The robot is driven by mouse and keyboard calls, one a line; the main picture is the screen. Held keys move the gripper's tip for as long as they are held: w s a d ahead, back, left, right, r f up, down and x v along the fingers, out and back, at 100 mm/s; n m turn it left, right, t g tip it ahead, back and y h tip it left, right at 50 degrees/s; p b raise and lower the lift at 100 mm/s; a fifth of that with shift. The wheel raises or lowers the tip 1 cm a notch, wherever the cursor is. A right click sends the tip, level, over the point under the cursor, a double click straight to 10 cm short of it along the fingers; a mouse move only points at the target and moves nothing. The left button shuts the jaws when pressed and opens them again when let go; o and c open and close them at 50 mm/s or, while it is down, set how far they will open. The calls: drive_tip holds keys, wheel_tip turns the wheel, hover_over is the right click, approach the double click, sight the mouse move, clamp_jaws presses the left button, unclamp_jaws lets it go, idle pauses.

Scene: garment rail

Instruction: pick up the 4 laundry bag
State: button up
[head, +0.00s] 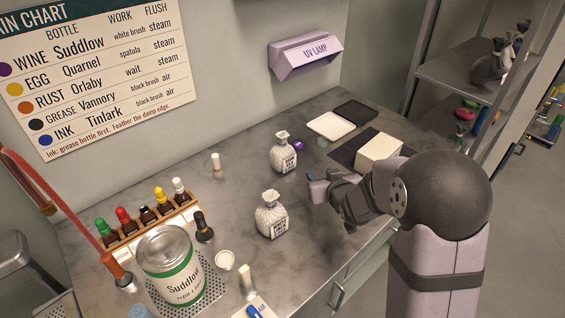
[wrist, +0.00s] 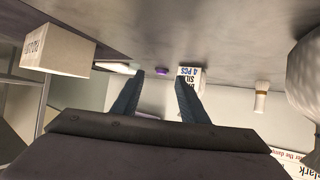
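Two white knotted laundry bags stand on the grey counter. The farther bag (head: 283,155) is at mid-counter and the nearer bag (head: 271,216) is closer to the front; both labels are too small to read surely in the head view. In the wrist view a label reading "4 PCS" upside down shows on the farther bag (wrist: 191,75), just beyond the right fingertip. A large white shape, apparently the nearer bag (wrist: 304,75), is cut off at the right edge. My gripper (head: 316,187) is right of both bags, apart from them. In the wrist view its fingers (wrist: 160,88) are spread and empty.
A cream box (head: 379,152) on a dark mat stands close behind my gripper. A purple item (head: 298,145) lies beside the farther bag. A white tray (head: 330,126) is further back.

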sight(284, 142)
drive_tip(key=w+a+t+y, duration=0.1)
drive_tip(key=a, duration=0.1)
drive_tip(key=w+a+r+n+t+y+b, duration=0.1)
drive_tip(key=w+a, duration=0.1)
drive_tip(key=w+a+r+n+t+y, duration=0.1)
drive_tip(key=a+y, duration=0.1)
drive_tip(key=a, duration=0.1)
drive_tip(key=shift+w+r+t+b, duration=0.2)
drive_tip(key=shift+w+t+b, duration=0.1)
drive_tip(key=shift+w, duration=0.05)
drive_tip(key=shift+w+a+r+y, duration=0.25)
drive_tip(key=shift+w+a+y, duration=0.1)
drive_tip(key=shift+w+a, duration=0.2)
drive_tip(key=shift+w+a+r+y, duration=0.25)
drive_tip(key=shift+w+a+y, duration=0.15)
drive_tip(key=shift+a, duration=0.2)
drive_tip(key=shift+w+p, duration=0.15)
drive_tip(key=shift+p, duration=0.2)
drive_tip(key=shift+p+x, duration=0.95)
drive_tip(key=shift+x, duration=1.55)
drive_tip(key=shift+r, duration=0.1)
clamp_jaws()
